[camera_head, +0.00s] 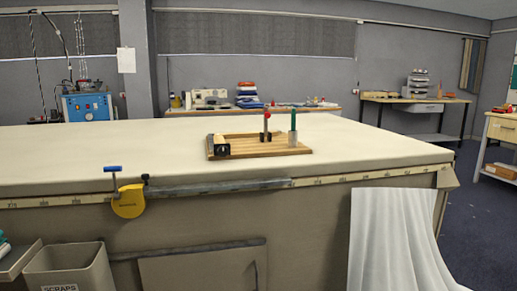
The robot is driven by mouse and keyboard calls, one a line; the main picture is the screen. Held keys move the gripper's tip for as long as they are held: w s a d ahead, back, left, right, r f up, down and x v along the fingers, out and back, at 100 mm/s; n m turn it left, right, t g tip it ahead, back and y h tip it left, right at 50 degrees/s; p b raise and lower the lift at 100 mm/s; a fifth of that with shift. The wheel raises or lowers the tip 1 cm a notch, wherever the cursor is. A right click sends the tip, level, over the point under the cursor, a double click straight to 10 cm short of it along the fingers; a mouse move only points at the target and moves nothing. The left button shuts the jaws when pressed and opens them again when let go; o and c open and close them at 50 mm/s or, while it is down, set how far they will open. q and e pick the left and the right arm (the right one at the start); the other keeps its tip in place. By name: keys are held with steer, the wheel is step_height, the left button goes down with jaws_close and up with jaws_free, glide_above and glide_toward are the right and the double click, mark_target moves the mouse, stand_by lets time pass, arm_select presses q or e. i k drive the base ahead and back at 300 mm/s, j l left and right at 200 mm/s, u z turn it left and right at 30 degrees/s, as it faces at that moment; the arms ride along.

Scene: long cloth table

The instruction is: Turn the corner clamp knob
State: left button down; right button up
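Which part is the corner clamp knob is not certain from here. A blue T-shaped handle (112,169) stands on a thin stem at the table's front edge, left of centre. A small black knob-like piece (146,179) is just right of it. On the table, a slatted wooden board (262,147) carries a dark block with a pale roll-like top (220,146), a red-topped upright piece (267,122) and a green-topped pale cylinder (293,128). Neither of my grippers is in view.
The cloth-covered table (380,150) is mostly clear around the board. A yellow round tape case (129,202) hangs at its front edge by a ruler strip (60,202). A scraps bin (70,268) and white draped cloth (393,240) are in front.

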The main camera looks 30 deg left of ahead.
mark_target(222, 151)
steer(key=u, duration=1)
